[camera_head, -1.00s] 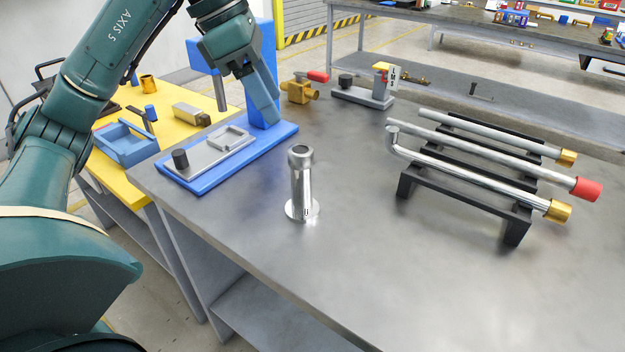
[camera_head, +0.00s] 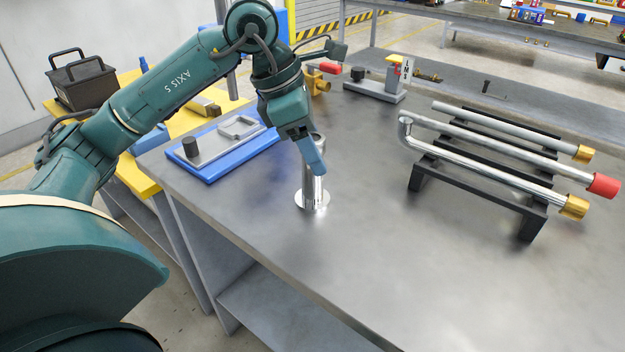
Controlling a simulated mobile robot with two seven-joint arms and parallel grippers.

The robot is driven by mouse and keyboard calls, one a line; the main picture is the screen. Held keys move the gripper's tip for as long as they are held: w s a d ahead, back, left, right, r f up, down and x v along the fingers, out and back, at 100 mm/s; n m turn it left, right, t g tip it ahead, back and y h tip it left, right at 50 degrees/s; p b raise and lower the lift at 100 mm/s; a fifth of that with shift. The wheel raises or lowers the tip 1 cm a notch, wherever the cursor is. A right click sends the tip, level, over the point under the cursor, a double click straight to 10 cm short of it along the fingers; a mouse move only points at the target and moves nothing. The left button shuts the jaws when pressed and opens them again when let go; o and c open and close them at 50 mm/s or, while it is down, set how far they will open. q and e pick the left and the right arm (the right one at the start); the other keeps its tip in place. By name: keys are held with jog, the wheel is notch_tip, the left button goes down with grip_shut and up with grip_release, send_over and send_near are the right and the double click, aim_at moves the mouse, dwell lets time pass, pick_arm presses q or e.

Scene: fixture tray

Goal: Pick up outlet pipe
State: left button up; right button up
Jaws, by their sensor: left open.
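A shiny flanged metal pipe (camera_head: 313,196) stands upright on its round base near the middle of the grey table. It is the likely outlet pipe, though no label shows on it. My left gripper (camera_head: 314,168) points down at it, with the blue finger in front of its upper body. The gripper is open. The finger hides part of the pipe, and I cannot tell whether they touch. My right gripper is not in view.
A black rack (camera_head: 480,190) at the right holds several pipes with gold and red ends. A blue fixture base (camera_head: 205,175) lies at the left. A small grey fixture (camera_head: 375,90) and a brass valve (camera_head: 318,84) stand behind. The front table is clear.

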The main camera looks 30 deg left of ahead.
pick_arm(q)
jog(key=shift+c, duration=0.6)
grip_shut()
jog(key=shift+r, duration=0.1)
